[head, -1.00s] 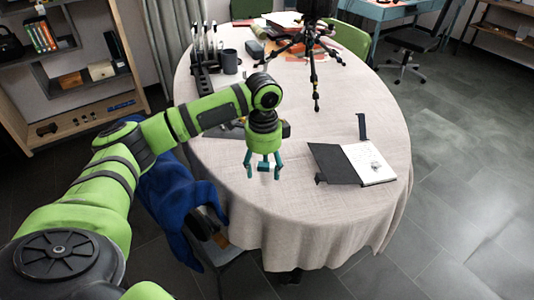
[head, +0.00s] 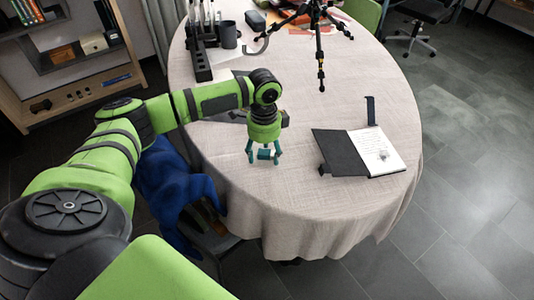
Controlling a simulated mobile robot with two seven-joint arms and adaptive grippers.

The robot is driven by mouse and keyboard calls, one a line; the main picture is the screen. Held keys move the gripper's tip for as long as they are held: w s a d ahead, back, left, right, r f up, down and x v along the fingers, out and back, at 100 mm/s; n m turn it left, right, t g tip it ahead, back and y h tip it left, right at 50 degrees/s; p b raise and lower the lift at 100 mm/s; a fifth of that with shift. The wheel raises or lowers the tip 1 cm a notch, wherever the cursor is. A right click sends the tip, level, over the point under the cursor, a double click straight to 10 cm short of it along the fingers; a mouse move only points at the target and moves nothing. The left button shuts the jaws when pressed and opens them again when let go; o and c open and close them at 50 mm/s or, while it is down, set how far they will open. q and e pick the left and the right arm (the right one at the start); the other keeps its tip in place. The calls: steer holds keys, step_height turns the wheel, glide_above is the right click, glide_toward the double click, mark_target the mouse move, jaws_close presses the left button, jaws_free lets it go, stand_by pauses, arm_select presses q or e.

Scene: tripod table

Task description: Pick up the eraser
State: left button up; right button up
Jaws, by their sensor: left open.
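My left gripper (head: 264,157) points down over the near left part of the round table (head: 310,208). Its teal fingers are apart, and I see nothing clearly held between them. I cannot tell how high the fingertips are above the cloth. I cannot pick out an eraser with certainty. A small greyish mark or object (head: 383,155) shows on the white page of the open notebook (head: 370,150), right of the gripper; it is too small to name. My right gripper is not in view.
A black tripod (head: 320,50) stands at the back of the table. A dark rack (head: 198,50), a grey mug (head: 228,35) and a dark case (head: 255,19) are at the back left. A dark strip (head: 370,110) lies behind the notebook. Bare cloth lies between gripper and notebook.

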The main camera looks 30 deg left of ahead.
mark_target(265, 154)
arm_select(q)
steer(key=c, duration=1.1)
steer(key=shift+c, duration=0.2)
steer(key=shift+r, duration=0.1)
steer(key=shift+r, duration=0.6)
step_height(265, 154, up, 3)
steer(key=shift+f, duration=0.1)
steer(key=w+d+r, duration=0.2)
steer(key=d+r, duration=0.5)
steer(key=d, duration=0.4)
steer(key=shift+d, duration=0.25)
steer(key=shift+w, duration=0.1)
